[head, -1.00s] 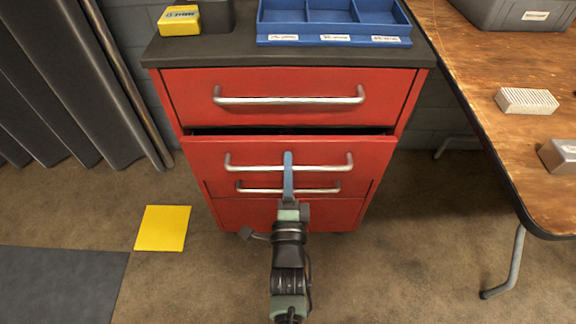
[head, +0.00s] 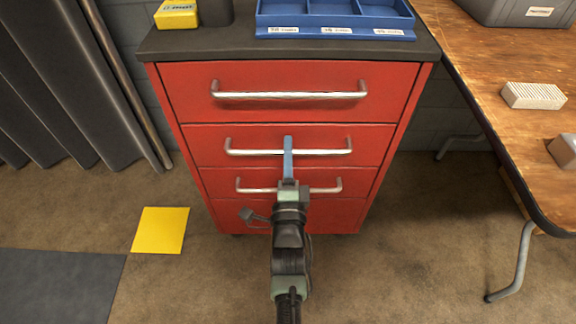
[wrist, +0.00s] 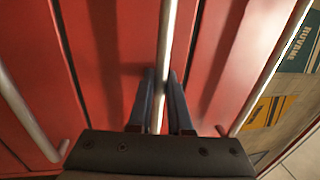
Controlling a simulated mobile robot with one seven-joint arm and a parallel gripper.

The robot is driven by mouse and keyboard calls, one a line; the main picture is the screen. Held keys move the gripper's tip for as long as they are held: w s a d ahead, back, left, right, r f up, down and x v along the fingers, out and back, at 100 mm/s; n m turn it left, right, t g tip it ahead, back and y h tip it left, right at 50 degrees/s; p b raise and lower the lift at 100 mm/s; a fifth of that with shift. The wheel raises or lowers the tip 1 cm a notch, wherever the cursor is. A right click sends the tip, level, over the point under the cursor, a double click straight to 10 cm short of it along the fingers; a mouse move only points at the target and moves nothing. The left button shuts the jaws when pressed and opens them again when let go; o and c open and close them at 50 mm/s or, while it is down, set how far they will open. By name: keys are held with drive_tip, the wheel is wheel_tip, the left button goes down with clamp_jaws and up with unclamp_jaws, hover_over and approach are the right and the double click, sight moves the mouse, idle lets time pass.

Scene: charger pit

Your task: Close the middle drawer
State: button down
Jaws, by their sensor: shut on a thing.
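The red cabinet (head: 290,221) stands in the middle of the head view with its drawers stacked. The middle drawer (head: 205,146) sits flush with the cabinet front, with no gap visible above it. Its silver bar handle (head: 327,152) also shows in the wrist view (wrist: 165,50). My gripper (head: 288,140) is at the centre of this handle. In the wrist view its two blue fingers (wrist: 160,92) lie on either side of the bar and are shut on it. The fingers hide a short part of the handle.
The top drawer (head: 290,112) and the lower drawer's handle (head: 325,190) lie above and below. A wooden table (head: 480,60) stands at right, its metal leg (head: 520,260) near the floor. A blue tray (head: 330,35) sits on the cabinet. A yellow square (head: 160,230) lies on the floor at left.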

drive_tip(key=shift+w, duration=0.2)
drive_tip(key=c, duration=1.1)
unclamp_jaws()
drive_tip(key=shift+r, duration=0.1)
drive_tip(key=s+f+p, duration=0.1)
drive_tip(key=s, duration=0.3)
drive_tip(key=s+p, duration=0.1)
drive_tip(key=s, duration=0.3)
drive_tip(key=s+f+p, duration=0.1)
drive_tip(key=s+p, duration=0.1)
drive_tip(key=s, duration=0.2)
drive_tip(key=shift+s+f, duration=0.35)
drive_tip(key=shift+s, duration=0.05)
drive_tip(key=shift+s, duration=0.1)
